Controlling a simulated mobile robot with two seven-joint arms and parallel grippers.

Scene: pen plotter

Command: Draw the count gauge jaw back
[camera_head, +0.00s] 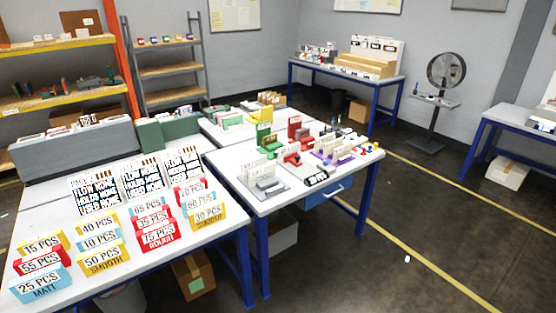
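Neither of my grippers is in view. No part is plainly recognisable as the count gauge or its jaw. Small devices stand on the white middle table (236,176). At its front left is a grey device (268,186) with a flat base and an upright pale card. Behind it are a red device (291,158) and a green one (267,140), and a purple one (332,158) stands to the right. A black-and-white labelled piece (316,178) lies at the table's front edge. These are too small to tell any jaw's position.
The near-left white table (215,240) holds rows of coloured count signs, such as a blue "25 PCS" sign (38,285), and three large printed boards (140,180). Cardboard boxes (194,275) sit under the tables. A fan (446,70) stands at the back right. Floor at right is mostly clear.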

